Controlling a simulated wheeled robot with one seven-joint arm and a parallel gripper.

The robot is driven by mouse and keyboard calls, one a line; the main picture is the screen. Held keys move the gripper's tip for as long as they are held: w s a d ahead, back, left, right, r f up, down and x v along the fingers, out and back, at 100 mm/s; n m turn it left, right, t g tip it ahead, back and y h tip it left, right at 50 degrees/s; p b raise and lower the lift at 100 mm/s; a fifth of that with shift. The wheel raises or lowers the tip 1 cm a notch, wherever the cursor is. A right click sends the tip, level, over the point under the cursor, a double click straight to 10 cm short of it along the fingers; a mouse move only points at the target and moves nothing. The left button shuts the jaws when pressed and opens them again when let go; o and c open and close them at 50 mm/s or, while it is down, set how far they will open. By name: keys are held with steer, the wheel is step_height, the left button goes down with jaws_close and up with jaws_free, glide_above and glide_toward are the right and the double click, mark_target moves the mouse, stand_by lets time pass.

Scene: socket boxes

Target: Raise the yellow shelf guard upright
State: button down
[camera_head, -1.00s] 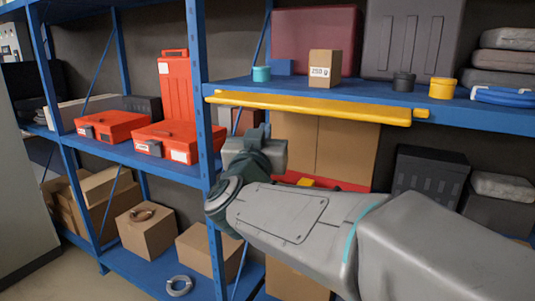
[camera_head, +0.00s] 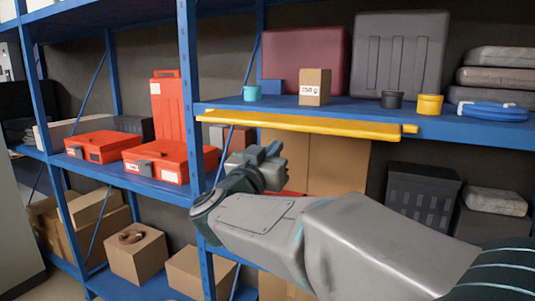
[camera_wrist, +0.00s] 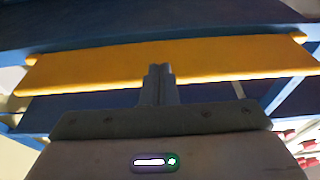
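The yellow shelf guard (camera_head: 300,124) is a long bar along the front edge of the upper blue shelf, hanging at or just below that edge rather than standing above it. In the wrist view the guard (camera_wrist: 220,60) spans nearly the full width. My gripper (camera_head: 275,150) is just below the left half of the guard. In the wrist view the two fingers of my gripper (camera_wrist: 159,70) are together with nothing visible between them, and their tips overlap the guard's lower part. I cannot tell whether they touch it.
On the upper shelf (camera_head: 465,126) stand a teal cup (camera_head: 252,93), a small carton (camera_head: 314,87), a dark cup (camera_head: 392,100), a yellow cup (camera_head: 430,104) and a blue coil (camera_head: 492,111). A blue post (camera_head: 188,90) rises left of my gripper. Orange cases (camera_head: 172,160) sit on the left shelf.

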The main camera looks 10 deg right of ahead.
mark_target(283, 122)
steer(key=shift+w+d+r+p, duration=0.6)
steer(key=shift+r+p, duration=0.25)
steer(key=shift+r, duration=0.4)
steer(key=shift+w+d+r+p, duration=0.35)
steer(key=shift+w+r+p, duration=0.5)
steer(key=shift+r, duration=0.35)
steer(key=shift+w+d+r+p, duration=0.55)
steer(key=shift+r+p, duration=0.35)
steer(key=shift+r, duration=0.35)
steer(key=r+p, duration=0.2)
steer(key=w+r+p, duration=0.1)
steer(key=shift+d, duration=0.35)
steer(key=shift+f+x, duration=0.25)
steer(key=shift+x, duration=0.75)
steer(key=r+v, duration=0.2)
steer(key=v, duration=0.7)
steer(key=shift+s+a, duration=0.4)
steer(key=shift+s, duration=0.1)
